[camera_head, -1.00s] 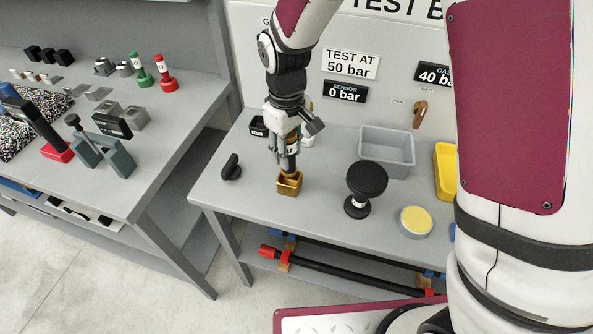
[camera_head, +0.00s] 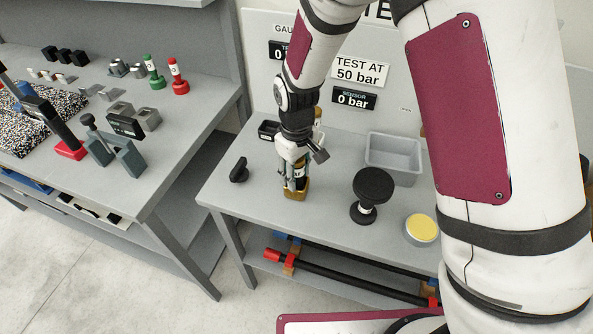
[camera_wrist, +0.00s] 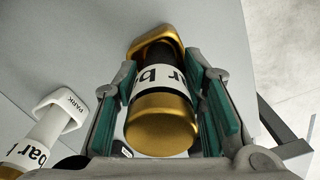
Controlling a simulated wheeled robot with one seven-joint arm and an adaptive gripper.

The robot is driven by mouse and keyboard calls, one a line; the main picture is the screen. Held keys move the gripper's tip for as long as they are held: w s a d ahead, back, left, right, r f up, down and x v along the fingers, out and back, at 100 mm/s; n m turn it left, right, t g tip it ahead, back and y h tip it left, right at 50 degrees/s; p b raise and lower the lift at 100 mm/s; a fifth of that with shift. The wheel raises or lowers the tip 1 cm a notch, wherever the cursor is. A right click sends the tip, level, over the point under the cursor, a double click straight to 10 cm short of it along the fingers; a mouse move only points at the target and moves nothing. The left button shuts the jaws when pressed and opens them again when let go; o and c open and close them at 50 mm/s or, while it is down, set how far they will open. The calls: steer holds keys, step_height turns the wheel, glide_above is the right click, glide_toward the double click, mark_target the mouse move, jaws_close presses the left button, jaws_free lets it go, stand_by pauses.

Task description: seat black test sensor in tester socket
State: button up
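The black test sensor (camera_wrist: 158,92) has a gold end cap and a white label reading "bar". It stands between my gripper's (camera_wrist: 163,100) teal pads in the wrist view, with the pads close against its sides. In the head view my gripper (camera_head: 297,176) points down over the gold tester socket (camera_head: 296,193) on the bench. The socket also shows beyond the sensor in the wrist view (camera_wrist: 150,42). The sensor's lower end meets the socket there, but whether it is fully seated is hidden.
A white PARK holder (camera_wrist: 68,103) with a white-labelled sensor stands beside my gripper. On the bench are a black handle (camera_head: 238,170), a black round-topped stand (camera_head: 373,187), a grey bin (camera_head: 392,157) and a yellow-topped disc (camera_head: 421,229). The bench front is mostly clear.

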steer(key=shift+o, duration=0.4)
steer(key=shift+r, duration=0.1)
steer(key=shift+r, duration=0.2)
step_height(320, 180, up, 12)
steer(key=shift+f+b, duration=0.1)
steer(key=shift+b, duration=0.6)
steer(key=s+d+r+m+t, duration=0.2)
steer(key=s+d+r, duration=0.1)
steer(key=d+r, duration=0.4)
steer(key=s+d+r+m+t, duration=0.1)
steer(key=s+d+r+m, duration=0.2)
steer(key=s+d+r, duration=0.2)
steer(key=s+d+r+m+t, duration=0.2)
steer(key=s+d+r, duration=0.3)
steer(key=s, duration=0.6)
steer(key=shift+d+m, duration=0.6)
steer(key=shift+m, duration=0.2)
